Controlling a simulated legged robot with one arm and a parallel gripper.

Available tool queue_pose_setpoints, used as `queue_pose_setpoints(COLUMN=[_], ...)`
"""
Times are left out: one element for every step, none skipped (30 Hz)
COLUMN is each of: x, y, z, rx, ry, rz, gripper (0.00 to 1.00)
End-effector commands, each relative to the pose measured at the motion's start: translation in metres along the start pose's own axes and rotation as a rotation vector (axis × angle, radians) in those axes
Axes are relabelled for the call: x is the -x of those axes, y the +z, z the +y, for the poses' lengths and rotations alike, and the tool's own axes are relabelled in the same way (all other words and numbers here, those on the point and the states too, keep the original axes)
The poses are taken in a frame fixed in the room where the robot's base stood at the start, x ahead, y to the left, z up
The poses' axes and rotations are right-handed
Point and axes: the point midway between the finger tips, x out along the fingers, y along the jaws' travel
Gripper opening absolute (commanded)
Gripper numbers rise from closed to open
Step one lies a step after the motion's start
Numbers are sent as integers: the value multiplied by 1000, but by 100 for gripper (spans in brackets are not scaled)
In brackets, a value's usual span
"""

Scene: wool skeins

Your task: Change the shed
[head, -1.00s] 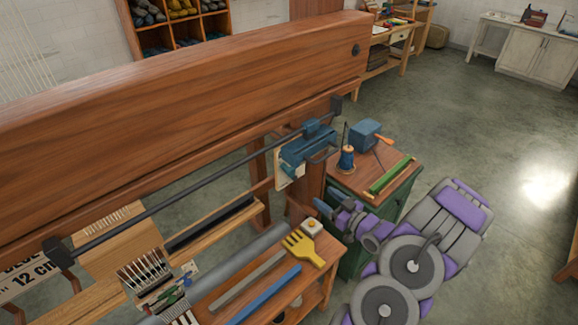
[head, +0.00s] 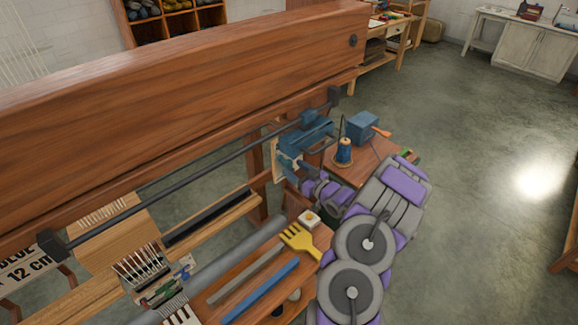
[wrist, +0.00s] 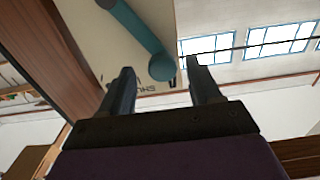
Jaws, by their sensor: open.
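The shed lever is a teal bar (wrist: 134,30) with a rounded end, in front of a cream plate (wrist: 105,50) with dark, partly hidden lettering in the wrist view. In the head view the blue lever unit (head: 308,136) sits at the right end of the wooden loom, below its top beam (head: 190,90). My gripper (wrist: 158,72) is open. The lever's rounded end appears between the fingertips or just beyond them; I cannot tell whether they touch. In the head view my gripper (head: 290,172) is just below the blue unit, partly hidden by my wrist.
A wooden cabinet top (head: 345,172) holds a blue spool (head: 344,150) and a blue box (head: 362,125), close behind my arm. A yellow comb (head: 298,238) and a blue bar (head: 262,290) lie on the near bench. Open floor (head: 470,160) lies to the right.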

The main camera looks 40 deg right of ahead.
Motion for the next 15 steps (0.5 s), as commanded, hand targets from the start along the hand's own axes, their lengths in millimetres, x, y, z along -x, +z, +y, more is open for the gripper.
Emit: queue_pose_setpoints(x=[-8, -12, -17, -20, -24, -27, -29, -31, -34, -35, -36, -37, -37, -38, -38], y=[0, 0, 0, 0, 0, 0, 0, 0, 0, 0, 0, 0, 0, 0, 0], z=[-2, -2, -1, -1, 0, 0, 0, 0, 0, 0, 1, 1, 1, 1, 2], rx=[2, 2, 3, 4, 4, 2, 1, 1, 0, 0, -1, -1, -2, -2, -2], ry=[-4, -4, -4, -3, -3, -3, -2, -3, -3, -3, -2, -1, -1, -1, 0], rz=[1, 1, 1, 1, 1, 1, 1, 1, 1, 1, 2, 1, 2, 2, 2], gripper=[63, 63, 63, 63, 63, 63, 63, 63, 63, 63, 63, 63, 63, 63, 63])
